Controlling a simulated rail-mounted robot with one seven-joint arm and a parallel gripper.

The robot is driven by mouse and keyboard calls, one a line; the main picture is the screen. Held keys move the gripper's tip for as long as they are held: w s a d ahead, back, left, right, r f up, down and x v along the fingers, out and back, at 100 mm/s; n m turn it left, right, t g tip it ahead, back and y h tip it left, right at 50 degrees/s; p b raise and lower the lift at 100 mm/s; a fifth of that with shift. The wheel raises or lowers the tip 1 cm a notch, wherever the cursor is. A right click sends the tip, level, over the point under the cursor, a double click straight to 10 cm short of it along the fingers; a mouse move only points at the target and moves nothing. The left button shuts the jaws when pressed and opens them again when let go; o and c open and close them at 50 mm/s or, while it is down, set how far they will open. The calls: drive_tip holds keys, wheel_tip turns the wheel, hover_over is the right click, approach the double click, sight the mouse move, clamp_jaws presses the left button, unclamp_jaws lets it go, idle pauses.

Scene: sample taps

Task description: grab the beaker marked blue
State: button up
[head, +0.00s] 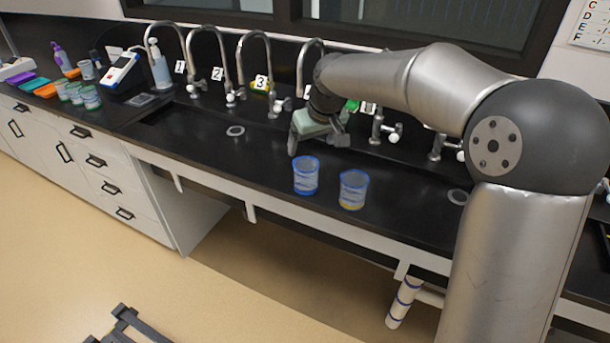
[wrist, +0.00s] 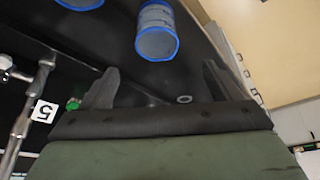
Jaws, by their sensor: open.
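Two clear beakers stand upright on the black counter in the head view. The left beaker (head: 305,176) has a blue rim and blue at its base. The right beaker (head: 353,190) has a blue rim and a yellowish base. My gripper (head: 318,141) is open and empty, above the counter and behind the two beakers, apart from both. In the wrist view, one blue-ringed beaker (wrist: 157,32) lies beyond my open fingertips (wrist: 160,68). Part of another blue-ringed one (wrist: 80,4) is cut off at the top edge; I cannot tell which beaker is which there.
Several numbered taps (head: 262,75) line the back of the counter. A soap bottle (head: 159,66), a meter (head: 122,70) and several small beakers (head: 78,93) stand at the far left. The counter around the drain ring (head: 236,131) is clear. The counter's front edge is close to the beakers.

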approach(305, 168)
drive_tip(key=shift+s+a+f+p, duration=0.2)
drive_tip(key=shift+s+a+f, duration=0.05)
drive_tip(key=shift+f, duration=0.3)
drive_tip(key=shift+s+a+f+p, duration=0.2)
drive_tip(key=shift+s+a+f, duration=0.1)
drive_tip(key=shift+f, duration=0.25)
drive_tip(key=shift+d+p+x, duration=0.1)
drive_tip(key=shift+p+x, duration=0.25)
drive_tip(key=shift+x, duration=1.05)
drive_tip(key=shift+d+p+x, duration=0.15)
drive_tip(key=shift+p+x, duration=0.2)
drive_tip(key=shift+x, duration=1.1)
drive_tip(key=shift+w, duration=0.1)
drive_tip(key=c, duration=1)
